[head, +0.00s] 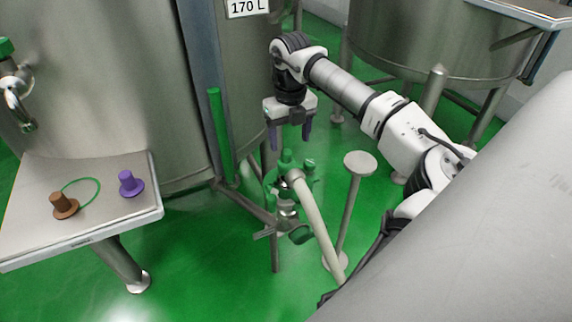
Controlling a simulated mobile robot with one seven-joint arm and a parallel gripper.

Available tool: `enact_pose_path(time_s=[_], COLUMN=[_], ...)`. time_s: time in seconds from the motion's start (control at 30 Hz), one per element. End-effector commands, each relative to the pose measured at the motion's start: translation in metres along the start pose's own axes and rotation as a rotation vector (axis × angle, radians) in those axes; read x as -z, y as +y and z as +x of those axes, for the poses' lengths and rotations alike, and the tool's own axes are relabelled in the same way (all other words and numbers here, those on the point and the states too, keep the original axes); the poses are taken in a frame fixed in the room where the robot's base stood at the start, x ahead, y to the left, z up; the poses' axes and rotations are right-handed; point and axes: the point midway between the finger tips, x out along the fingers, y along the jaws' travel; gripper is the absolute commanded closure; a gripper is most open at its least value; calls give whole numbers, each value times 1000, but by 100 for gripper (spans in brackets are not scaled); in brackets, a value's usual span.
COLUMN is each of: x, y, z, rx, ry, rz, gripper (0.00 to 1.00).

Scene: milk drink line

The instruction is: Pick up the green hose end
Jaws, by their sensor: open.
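A green hose end (287,157) points upward beside the top of the pale hose (316,222), amid green fittings on a metal stand. My gripper (290,142) is open and points down, with its two dark purple fingers apart just above the green hose end. Nothing shows between the fingers. How the hose end joins the fittings beneath it is partly hidden by the hose.
A steel shelf (112,223) at the left bears a brown plug (63,204), a purple plug (131,183) and a green ring (93,182). A round-topped post (360,164) stands right of the hose. A steel tank (150,90) rises behind.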

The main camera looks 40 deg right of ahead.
Motion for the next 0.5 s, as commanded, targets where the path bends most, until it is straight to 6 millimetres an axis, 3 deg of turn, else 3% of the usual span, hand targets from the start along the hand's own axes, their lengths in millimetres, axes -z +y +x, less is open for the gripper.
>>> enact_pose_path(time_s=[0.1,0.37,0.5], x=[0,0,0], y=[0,2,7], z=[16,31,51], rx=[-1,0,-2], ry=[0,-1,0], rz=[0,-1,-2], gripper=[32,32,32])
